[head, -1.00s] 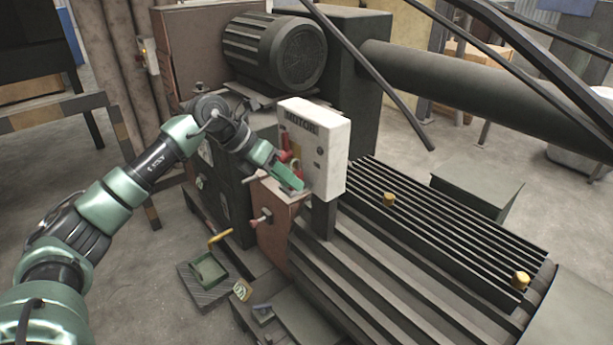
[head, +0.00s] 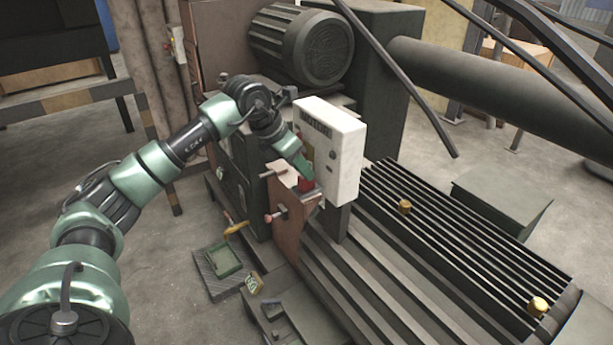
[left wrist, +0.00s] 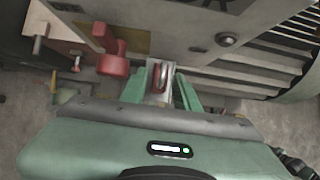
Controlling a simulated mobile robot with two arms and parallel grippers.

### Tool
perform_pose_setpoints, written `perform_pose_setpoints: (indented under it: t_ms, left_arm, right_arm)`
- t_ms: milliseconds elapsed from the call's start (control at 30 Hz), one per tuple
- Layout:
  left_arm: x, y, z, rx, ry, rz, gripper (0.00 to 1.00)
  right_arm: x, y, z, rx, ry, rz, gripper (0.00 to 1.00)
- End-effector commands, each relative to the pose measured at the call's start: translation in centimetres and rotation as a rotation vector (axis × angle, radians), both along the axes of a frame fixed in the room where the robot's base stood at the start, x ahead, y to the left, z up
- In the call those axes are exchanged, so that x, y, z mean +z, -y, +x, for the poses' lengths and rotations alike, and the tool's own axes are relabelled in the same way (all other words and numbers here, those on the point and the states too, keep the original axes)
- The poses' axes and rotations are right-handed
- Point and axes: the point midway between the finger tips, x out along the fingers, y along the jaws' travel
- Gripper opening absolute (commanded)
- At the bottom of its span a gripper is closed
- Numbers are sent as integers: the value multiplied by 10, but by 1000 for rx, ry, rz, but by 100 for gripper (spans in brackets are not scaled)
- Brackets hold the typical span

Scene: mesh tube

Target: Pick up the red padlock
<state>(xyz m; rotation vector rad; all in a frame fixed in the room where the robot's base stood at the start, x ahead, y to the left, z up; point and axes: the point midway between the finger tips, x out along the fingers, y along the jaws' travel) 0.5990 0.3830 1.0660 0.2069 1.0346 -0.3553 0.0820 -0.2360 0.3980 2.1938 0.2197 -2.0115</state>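The red padlock (head: 306,185) is just below the tips of my left gripper (head: 304,171) in the head view, close to the lower left side of the white motor box. In the left wrist view a small red piece with grey metal, apparently the padlock (left wrist: 157,76), sits between the two green fingers of my left gripper (left wrist: 160,88). The fingers stand on either side of it. Whether they press on it cannot be told. The gripper covers part of the padlock in the head view. My right gripper is not in view.
The white motor box (head: 333,150) stands right beside the gripper. A red switch handle (left wrist: 112,58) sticks out near the fingers in the left wrist view. A brown cabinet (head: 290,210) with a red-tipped knob is below. The slatted machine bed (head: 450,235) is at right.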

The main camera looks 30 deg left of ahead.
Motion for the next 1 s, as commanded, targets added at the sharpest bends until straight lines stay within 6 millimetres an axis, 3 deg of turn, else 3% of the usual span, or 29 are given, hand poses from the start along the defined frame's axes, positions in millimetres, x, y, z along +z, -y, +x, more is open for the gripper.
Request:
perform_pose_setpoints:
  t_ms: [200,467,567,600,1000]
  left_arm:
    - [-22,5,11,0,-2,-3,31]
    - [-25,5,12,1,0,0,31]
    - [-25,5,12,0,-1,-1,3]
    - [-25,5,12,0,-1,-1,0]
    - [-20,5,13,1,3,-2,0]
  right_arm:
    - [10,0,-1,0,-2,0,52]
    - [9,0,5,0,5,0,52]
    - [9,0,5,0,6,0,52]
    - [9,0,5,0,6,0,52]
    - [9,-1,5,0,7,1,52]
